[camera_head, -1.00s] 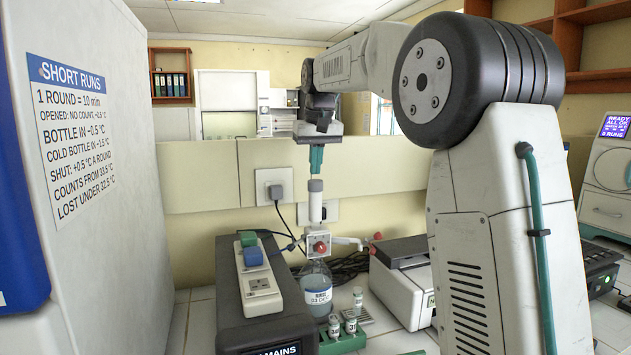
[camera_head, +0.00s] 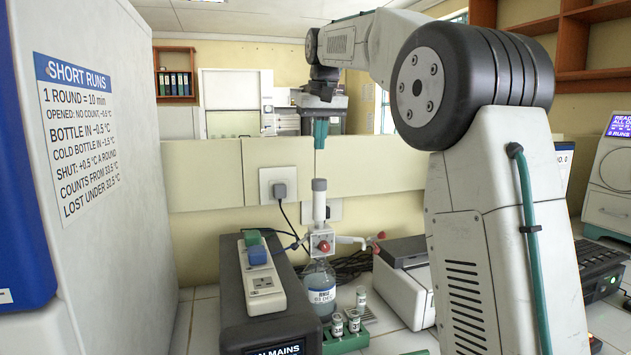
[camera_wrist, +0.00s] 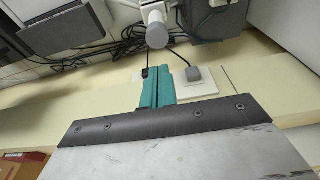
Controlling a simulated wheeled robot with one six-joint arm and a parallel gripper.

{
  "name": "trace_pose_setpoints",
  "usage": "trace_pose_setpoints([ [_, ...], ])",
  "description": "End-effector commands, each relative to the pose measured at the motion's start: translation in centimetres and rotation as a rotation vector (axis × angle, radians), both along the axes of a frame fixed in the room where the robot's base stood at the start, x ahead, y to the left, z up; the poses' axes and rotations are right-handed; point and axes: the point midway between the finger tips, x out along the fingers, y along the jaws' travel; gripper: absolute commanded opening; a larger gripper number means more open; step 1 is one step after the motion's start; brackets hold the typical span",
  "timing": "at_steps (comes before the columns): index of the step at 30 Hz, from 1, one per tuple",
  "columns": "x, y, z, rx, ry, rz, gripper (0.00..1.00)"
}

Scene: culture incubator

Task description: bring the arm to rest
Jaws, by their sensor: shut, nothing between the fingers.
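My gripper (camera_head: 320,134) hangs from my raised arm in the head view, its teal fingers pointing down. It is shut and holds nothing. It is above the grey-capped pump (camera_head: 319,200) on the labelled bottle (camera_head: 318,288), with a gap between fingertips and cap. In the wrist view my gripper's teal fingers (camera_wrist: 170,68) lie side by side. The round grey pump cap (camera_wrist: 157,36) shows past them, apart from them.
A black box marked MAINS (camera_head: 233,318) bears a socket strip (camera_head: 262,283). Small vials (camera_head: 354,320) stand in a green rack (camera_head: 345,343). A white device (camera_head: 403,290) is right of them. A tall white cabinet (camera_head: 110,230) with a sign (camera_head: 75,135) bounds the left.

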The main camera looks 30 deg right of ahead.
Motion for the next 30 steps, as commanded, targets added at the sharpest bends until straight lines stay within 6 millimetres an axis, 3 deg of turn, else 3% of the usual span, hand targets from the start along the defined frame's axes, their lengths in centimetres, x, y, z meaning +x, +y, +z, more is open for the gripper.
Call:
trace_pose_setpoints([
  [8, -0.2, 0.1, 0.0, 0.000, 0.000, 0.001, 0.00],
  [13, -3.0, 1.8, -0.2, 0.001, 0.004, 0.016, 0.00],
  [17, -7.3, 4.1, -1.2, 0.002, 0.014, 0.039, 0.00],
  [23, -14.8, 7.4, -4.1, 0.003, 0.029, 0.077, 0.00],
  [30, -24.2, 10.5, -9.7, 0.005, 0.048, 0.122, 0.00],
])
